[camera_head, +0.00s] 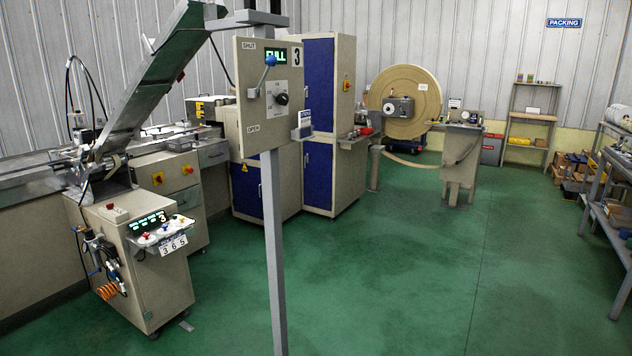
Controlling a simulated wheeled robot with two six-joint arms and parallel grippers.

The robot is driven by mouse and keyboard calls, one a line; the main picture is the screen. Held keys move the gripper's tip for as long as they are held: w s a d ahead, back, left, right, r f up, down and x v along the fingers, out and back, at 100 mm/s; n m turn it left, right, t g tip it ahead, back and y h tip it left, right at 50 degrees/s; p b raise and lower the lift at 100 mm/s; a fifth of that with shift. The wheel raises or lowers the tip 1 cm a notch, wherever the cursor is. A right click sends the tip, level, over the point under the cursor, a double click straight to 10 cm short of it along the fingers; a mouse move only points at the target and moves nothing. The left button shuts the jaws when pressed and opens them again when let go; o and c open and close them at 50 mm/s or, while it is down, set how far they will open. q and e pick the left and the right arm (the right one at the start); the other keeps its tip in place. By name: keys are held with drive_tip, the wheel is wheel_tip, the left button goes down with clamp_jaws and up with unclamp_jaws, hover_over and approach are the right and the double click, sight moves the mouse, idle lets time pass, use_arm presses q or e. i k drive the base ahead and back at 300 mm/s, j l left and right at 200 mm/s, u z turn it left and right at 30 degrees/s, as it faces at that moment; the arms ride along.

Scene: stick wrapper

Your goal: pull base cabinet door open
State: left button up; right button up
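A beige machine cabinet (344,160) with blue doors stands left of centre. Its upper blue door (319,80) and lower blue door (318,175) look shut. Another low blue door (246,190) with a yellow warning sign is to the left, partly hidden by a sign panel and post; it also looks shut. A smaller beige base cabinet (160,285) with a sloped button panel stands in the left foreground; no open door shows on it. I cannot tell which of these is the base cabinet door named. Neither of my grippers is in view.
A grey post (273,250) carries a panel (246,90) with a blue-knobbed lever, close in front. A conveyor (150,80) slopes up at left. A large reel (404,85) stands behind, and shelves (610,170) line the right. The green floor (400,270) is clear.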

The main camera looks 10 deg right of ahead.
sight(317, 156)
drive_tip(key=i+l+z, duration=0.3)
drive_tip(key=i+z, duration=0.7)
drive_tip(key=i, duration=0.5)
drive_tip(key=i+l+u, duration=0.15)
drive_tip(key=i, duration=0.35)
drive_tip(key=i+l, duration=0.1)
drive_tip(key=i, duration=0.4)
drive_tip(key=i+l+u, duration=0.1)
drive_tip(key=i, duration=0.4)
drive_tip(key=i+j+u, duration=0.3)
drive_tip(key=i, duration=0.5)
drive_tip(key=i+u, duration=0.3)
drive_tip(key=i, duration=0.45)
drive_tip(key=i+l+u, duration=0.3)
drive_tip(key=i, duration=0.5)
